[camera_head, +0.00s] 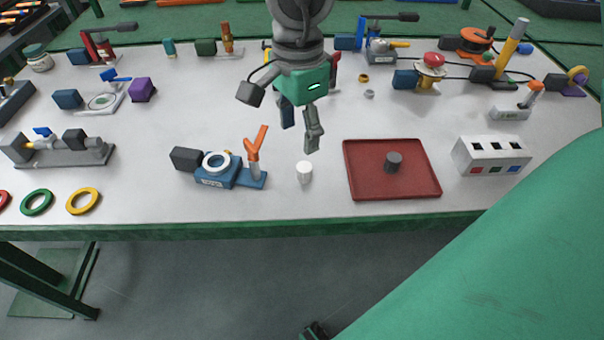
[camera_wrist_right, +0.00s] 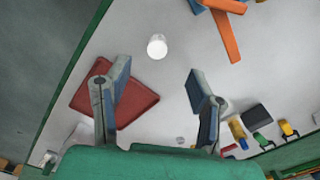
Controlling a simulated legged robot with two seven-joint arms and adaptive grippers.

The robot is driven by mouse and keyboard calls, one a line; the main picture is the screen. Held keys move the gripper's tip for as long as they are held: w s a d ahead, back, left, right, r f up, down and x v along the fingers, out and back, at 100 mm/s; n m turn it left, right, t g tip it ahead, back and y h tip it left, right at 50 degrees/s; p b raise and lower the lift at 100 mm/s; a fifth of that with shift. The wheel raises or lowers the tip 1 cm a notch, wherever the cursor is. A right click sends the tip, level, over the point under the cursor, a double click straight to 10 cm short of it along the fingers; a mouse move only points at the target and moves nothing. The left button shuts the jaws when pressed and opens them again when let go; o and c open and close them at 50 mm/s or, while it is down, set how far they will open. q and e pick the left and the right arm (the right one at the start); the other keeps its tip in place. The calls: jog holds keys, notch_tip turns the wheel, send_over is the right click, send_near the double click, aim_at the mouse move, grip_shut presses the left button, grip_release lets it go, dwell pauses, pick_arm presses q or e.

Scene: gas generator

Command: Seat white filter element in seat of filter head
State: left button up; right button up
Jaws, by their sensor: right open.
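The white filter element (camera_head: 304,172) is a small white cylinder standing upright on the table. It also shows in the wrist view (camera_wrist_right: 157,46), ahead of and between the fingertips. The filter head (camera_head: 217,180) is a blue block with a white ring on top, an orange forked lever and a dark block at its left. Its lever and a blue edge show at the top of the wrist view. My right gripper (camera_head: 300,132) is open and empty above the table, behind the element and apart from it. Its two spread fingers show in the wrist view (camera_wrist_right: 157,82). My left gripper is not seen.
A red tray (camera_head: 365,185) holding a dark grey cylinder (camera_head: 393,162) lies right of the element. A white box with coloured squares (camera_head: 492,156) stands farther right. Coloured rings (camera_head: 83,201) lie at the front left. Several devices line the back. The front strip near the element is clear.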

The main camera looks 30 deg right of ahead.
jog(key=b, duration=0.1)
send_over(306, 165)
jog(key=f, duration=0.2)
jog(key=a+f, duration=0.1)
jog(key=f, duration=0.1)
jog(key=shift+w+f, duration=0.15)
jog(key=shift+w, duration=0.05)
jog(key=shift+s+d+f, duration=0.1)
jog(key=shift+d+f, duration=0.3)
jog(key=shift+d, duration=0.05)
jog(key=f+b, duration=0.1)
jog(key=f, duration=0.1)
jog(key=f+b, duration=0.2)
jog(key=shift+s+a+f, duration=0.1)
jog(key=shift+a+f, duration=0.1)
jog(key=shift+f, duration=0.05)
jog(key=shift+a, duration=0.15)
jog(key=c, duration=0.7)
jog(key=shift+d, duration=0.4)
jog(key=shift+c, duration=1)
